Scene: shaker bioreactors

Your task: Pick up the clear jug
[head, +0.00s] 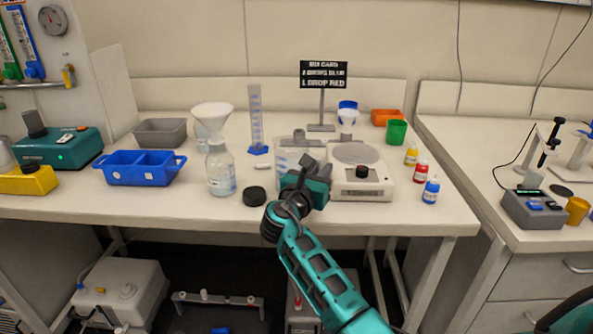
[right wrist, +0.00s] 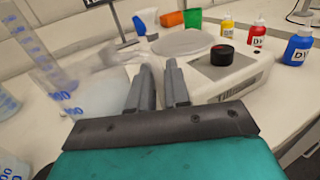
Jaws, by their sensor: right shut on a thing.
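The clear jug (head: 287,158) stands on the white bench, left of the white scale. It has blue markings and is partly hidden behind my right gripper (head: 308,178). In the right wrist view the jug (right wrist: 98,95) is pale and see-through, just left of the fingers. My right gripper (right wrist: 160,80) is shut on the jug at its right side, where the handle is; the exact contact is hard to see. I cannot tell whether the jug's base is off the bench. My left gripper is not in view.
A black lid (head: 254,196), a bottle with a funnel (head: 220,172) and a measuring cylinder (head: 255,118) are at the left. Small dropper bottles (head: 421,170) stand right of the scale.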

